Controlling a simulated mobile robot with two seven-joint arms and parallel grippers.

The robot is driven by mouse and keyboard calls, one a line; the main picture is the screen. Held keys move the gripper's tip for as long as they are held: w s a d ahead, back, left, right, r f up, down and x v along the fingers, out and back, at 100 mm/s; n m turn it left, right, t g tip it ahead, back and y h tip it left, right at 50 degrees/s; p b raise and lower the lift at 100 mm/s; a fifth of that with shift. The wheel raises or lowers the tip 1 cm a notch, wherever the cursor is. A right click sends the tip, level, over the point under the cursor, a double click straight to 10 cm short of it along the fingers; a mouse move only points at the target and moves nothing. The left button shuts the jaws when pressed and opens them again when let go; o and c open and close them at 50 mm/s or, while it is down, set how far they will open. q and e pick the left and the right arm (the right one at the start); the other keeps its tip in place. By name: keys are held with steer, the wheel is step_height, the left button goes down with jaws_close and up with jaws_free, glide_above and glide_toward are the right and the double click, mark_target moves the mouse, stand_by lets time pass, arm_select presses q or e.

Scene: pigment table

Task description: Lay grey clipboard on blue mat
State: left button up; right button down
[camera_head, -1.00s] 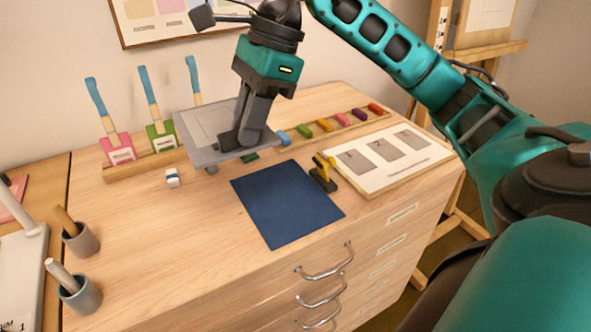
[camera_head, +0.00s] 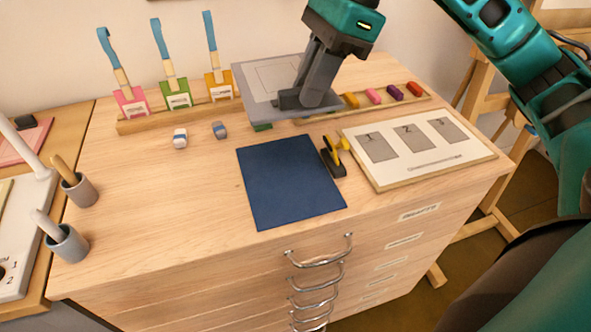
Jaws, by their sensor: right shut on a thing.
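The grey clipboard (camera_head: 258,92) is held flat or nearly flat above the back part of the chest top. My right gripper (camera_head: 300,101) is shut on its front right part, and the fingers hide some of the board. The blue mat (camera_head: 290,182) lies flat and bare on the chest top, in front of the clipboard. The clipboard is apart from the mat, behind it. My left gripper is not in view.
A black and yellow stamp-like object (camera_head: 334,160) stands at the mat's right edge. A board with grey squares (camera_head: 416,148) lies further right. Coloured pieces (camera_head: 374,96) line a rail behind.

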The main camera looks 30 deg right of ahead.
steer(key=shift+f, duration=0.2)
steer(key=b, duration=0.2)
glide_toward(298, 202)
steer(key=shift+w+a+r, duration=0.15)
steer(key=shift+w+a, duration=0.05)
steer(key=shift+a, duration=0.7)
steer(key=shift+f, duration=2.45)
steer(key=shift+f, duration=0.2)
steer(key=c, duration=1.1)
jaws_free()
steer(key=shift+r, duration=0.1)
steer(key=shift+r, duration=0.1)
